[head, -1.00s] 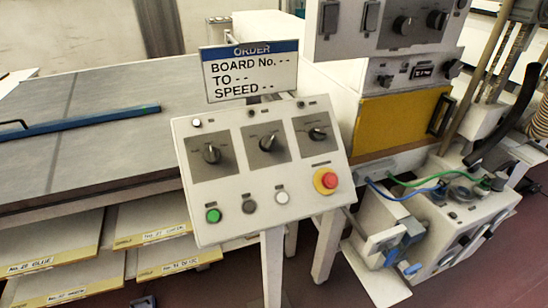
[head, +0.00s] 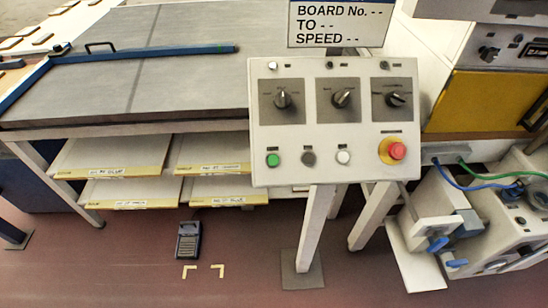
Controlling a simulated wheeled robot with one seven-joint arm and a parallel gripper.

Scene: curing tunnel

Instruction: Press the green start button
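The green start button (head: 273,160) sits at the lower left of a white control panel (head: 262,128) on a post, right of the picture's middle. A dark grey button (head: 308,158) and a white button (head: 343,157) sit in a row to its right, then a red mushroom button (head: 397,151) on a yellow ring. Three dark rotary knobs line the row above. Nothing covers the green button. My gripper is not in view.
A grey-topped table (head: 190,50) with a blue bar stands left, with labelled boards on shelves below. A dark device (head: 188,240) lies on the floor near yellow corner marks. A machine with a yellow panel (head: 480,102) stands right. The red-brown floor before the panel looks open.

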